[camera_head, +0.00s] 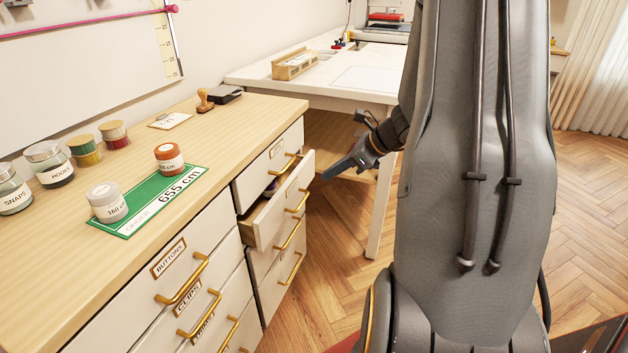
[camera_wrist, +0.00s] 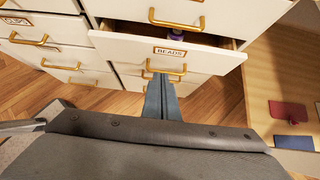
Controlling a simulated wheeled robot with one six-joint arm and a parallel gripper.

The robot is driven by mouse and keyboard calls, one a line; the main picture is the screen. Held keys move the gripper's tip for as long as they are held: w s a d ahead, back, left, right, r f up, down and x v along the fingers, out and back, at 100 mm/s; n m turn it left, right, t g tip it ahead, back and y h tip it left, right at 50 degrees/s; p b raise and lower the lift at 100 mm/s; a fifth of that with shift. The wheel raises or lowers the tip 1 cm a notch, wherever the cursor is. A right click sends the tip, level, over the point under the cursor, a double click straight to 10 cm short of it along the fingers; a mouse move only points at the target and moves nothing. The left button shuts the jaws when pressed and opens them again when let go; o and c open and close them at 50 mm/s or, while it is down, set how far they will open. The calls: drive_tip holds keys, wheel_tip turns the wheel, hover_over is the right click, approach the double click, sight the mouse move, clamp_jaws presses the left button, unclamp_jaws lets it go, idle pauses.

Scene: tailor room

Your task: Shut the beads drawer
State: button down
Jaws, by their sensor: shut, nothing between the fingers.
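The beads drawer (camera_head: 283,211) stands pulled out of the right-hand column of the wooden cabinet, second from the top. In the wrist view its white front (camera_wrist: 200,57) carries a BEADS label and a brass handle, and something purple shows inside it. My gripper (camera_head: 327,177) is shut and empty, in front of the open drawer and to its right in the head view. In the wrist view my gripper's fingers (camera_wrist: 163,82) lie together and point toward the drawer front, near its handle. I cannot tell whether they touch it.
The cabinet top (camera_head: 226,120) holds jars, a green mat (camera_head: 150,203) and a stamp (camera_head: 205,101). Drawers labelled BUTTONS and CLIPS are at the left. A white table (camera_head: 340,75) stands behind. Wooden floor (camera_head: 325,265) is clear before the drawers.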

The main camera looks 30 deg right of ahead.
sight(288, 189)
drive_tip(key=shift+w+a+f, duration=1.05)
drive_tip(key=shift+w+a, duration=0.05)
drive_tip(key=shift+w, duration=0.25)
drive_tip(key=shift+w+a+f, duration=1.1)
drive_tip(key=shift+w+a, duration=0.05)
drive_tip(key=shift+w, duration=0.25)
drive_tip(key=shift+w+a+f, duration=1.05)
drive_tip(key=shift+w+a, duration=0.05)
drive_tip(key=shift+w, duration=0.25)
drive_tip(key=shift+w, duration=0.1)
